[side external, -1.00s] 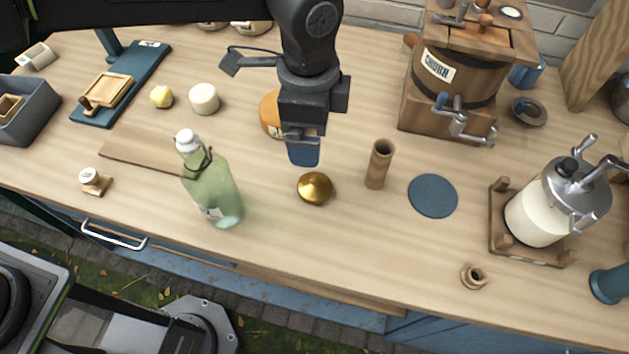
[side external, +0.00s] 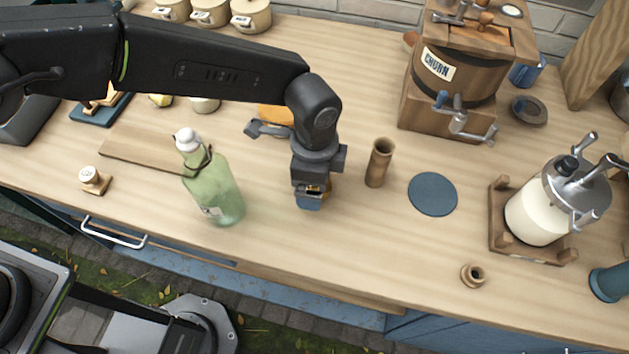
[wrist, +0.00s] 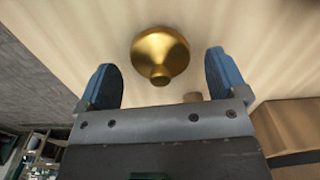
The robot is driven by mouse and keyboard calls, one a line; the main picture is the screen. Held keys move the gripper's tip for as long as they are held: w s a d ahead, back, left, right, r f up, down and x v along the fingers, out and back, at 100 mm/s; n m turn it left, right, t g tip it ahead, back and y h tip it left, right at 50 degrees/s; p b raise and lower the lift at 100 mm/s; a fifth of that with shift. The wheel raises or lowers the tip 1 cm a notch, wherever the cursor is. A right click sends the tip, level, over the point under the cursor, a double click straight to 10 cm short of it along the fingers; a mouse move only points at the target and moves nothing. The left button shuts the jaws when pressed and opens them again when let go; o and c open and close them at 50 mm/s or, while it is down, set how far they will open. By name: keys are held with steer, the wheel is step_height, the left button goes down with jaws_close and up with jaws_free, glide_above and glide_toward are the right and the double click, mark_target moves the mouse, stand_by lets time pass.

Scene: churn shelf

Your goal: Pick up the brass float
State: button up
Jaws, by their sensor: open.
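The brass float (wrist: 160,54) is a round gold piece with a short knob, resting on the wooden counter. In the wrist view it lies between and slightly beyond the fingertips of my gripper (wrist: 165,75). The two blue fingers stand apart on either side of it, and I see no contact. In the side view my gripper (side external: 311,200) is low over the counter, right of the green bottle (side external: 214,190). There it hides almost all of the float, with only a little gold colour showing between the fingers.
A wooden tube (side external: 379,163) stands close right of my gripper, with a blue disc (side external: 432,195) beyond it. The wooden churn (side external: 455,75) is behind. A cream jar (side external: 535,215) in a wooden stand is at right. The front counter is fairly clear.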

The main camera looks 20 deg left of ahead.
steer(key=shift+f, duration=0.95)
steer(key=c, duration=1)
steer(key=shift+r, duration=0.15)
